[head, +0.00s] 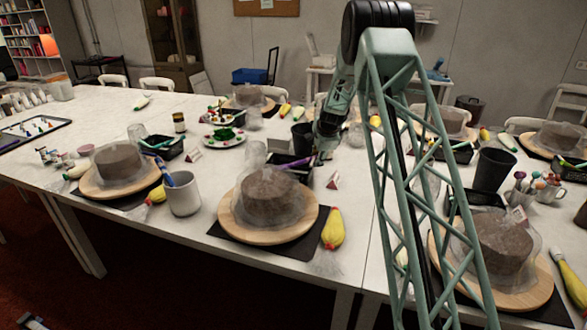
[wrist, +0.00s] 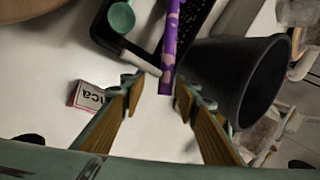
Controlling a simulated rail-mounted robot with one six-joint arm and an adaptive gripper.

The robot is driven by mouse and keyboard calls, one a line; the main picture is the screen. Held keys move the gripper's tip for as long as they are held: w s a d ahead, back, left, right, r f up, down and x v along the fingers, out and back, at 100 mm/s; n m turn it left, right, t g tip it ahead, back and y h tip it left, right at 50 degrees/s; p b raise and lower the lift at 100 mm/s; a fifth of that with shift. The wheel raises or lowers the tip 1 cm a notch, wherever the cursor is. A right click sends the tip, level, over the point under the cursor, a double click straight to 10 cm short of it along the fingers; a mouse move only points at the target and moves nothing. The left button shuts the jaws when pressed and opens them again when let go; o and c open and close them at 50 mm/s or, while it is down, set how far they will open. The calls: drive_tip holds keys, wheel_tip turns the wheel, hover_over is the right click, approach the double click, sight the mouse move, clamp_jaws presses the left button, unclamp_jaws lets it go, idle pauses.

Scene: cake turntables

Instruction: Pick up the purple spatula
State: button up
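The purple spatula (wrist: 171,42) shows in the wrist view as a patterned purple handle, lying over the rim of a black tray (wrist: 133,47). Its near end reaches between the fingertips of my gripper (wrist: 160,84). The gripper is open, with a finger on each side and visible gaps to the handle. In the head view the purple spatula (head: 294,163) lies across the black tray (head: 303,177), and my gripper (head: 318,155) is at its right end, partly hidden by my arm. The spatula's far end runs out of the wrist view.
A black cup (wrist: 238,80) stands close to the right finger. In the head view a cake turntable (head: 238,230) stands in front of the tray.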

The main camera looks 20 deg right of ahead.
idle(0.5)
clamp_jaws()
